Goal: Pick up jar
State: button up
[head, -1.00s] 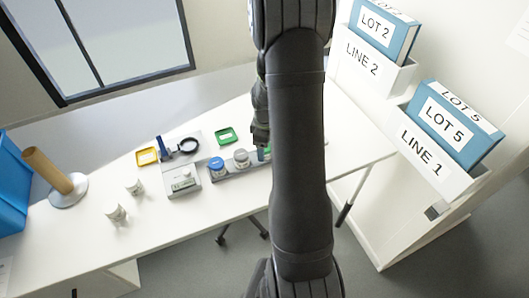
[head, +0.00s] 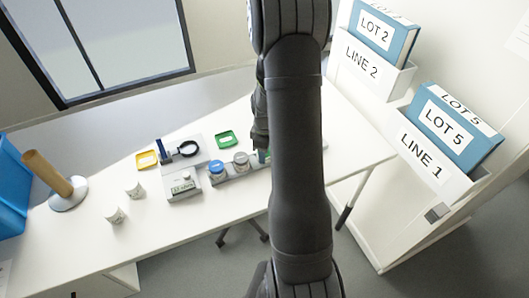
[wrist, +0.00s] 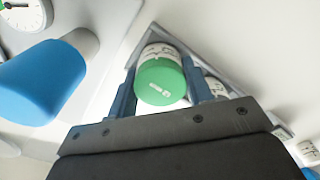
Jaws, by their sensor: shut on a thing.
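The jar with a green lid (wrist: 161,80) stands between the two blue fingers of my gripper (wrist: 158,92) in the wrist view. The fingers are shut on its sides. Its base appears at or near the grey tray (wrist: 146,42); I cannot tell whether it touches. In the head view my gripper (head: 261,140) is partly hidden by my arm, at the right end of the row of jars. Only a sliver of the held jar (head: 263,157) shows there. The jar with a blue lid (head: 217,168) and the jar with a grey lid (head: 241,160) stand to its left.
A scale (head: 184,185) stands left of the jars. A green frame (head: 227,139) and a yellow frame (head: 146,160) lie behind. Two white cups (head: 115,215) and a brown post on a round base (head: 69,198) are further left. A large blue cylinder (wrist: 42,82) is close in the wrist view.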

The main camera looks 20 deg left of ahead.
jog(key=shift+r, duration=1.3)
jog(key=shift+d+r, duration=0.1)
jog(key=shift+r, duration=0.7)
jog(key=d+r, duration=0.7)
jog(key=d, duration=0.5)
jog(key=s+a+r, duration=0.1)
jog(key=a+r, duration=0.1)
jog(key=a, duration=1.1)
jog(key=s+a+r, duration=0.2)
jog(key=a, duration=1.1)
jog(key=shift+s+a+f, duration=0.75)
jog(key=shift+a+f, duration=1.1)
jog(key=shift+a, duration=0.15)
jog(key=shift+s+a+f, duration=0.7)
jog(key=shift+a+f, duration=1.2)
jog(key=shift+a, duration=0.1)
jog(key=shift+s+a+f, duration=0.75)
jog(key=shift+a+f, duration=1.1)
jog(key=shift+a, duration=0.15)
jog(key=shift+f, duration=0.15)
jog(key=shift+f, duration=0.35)
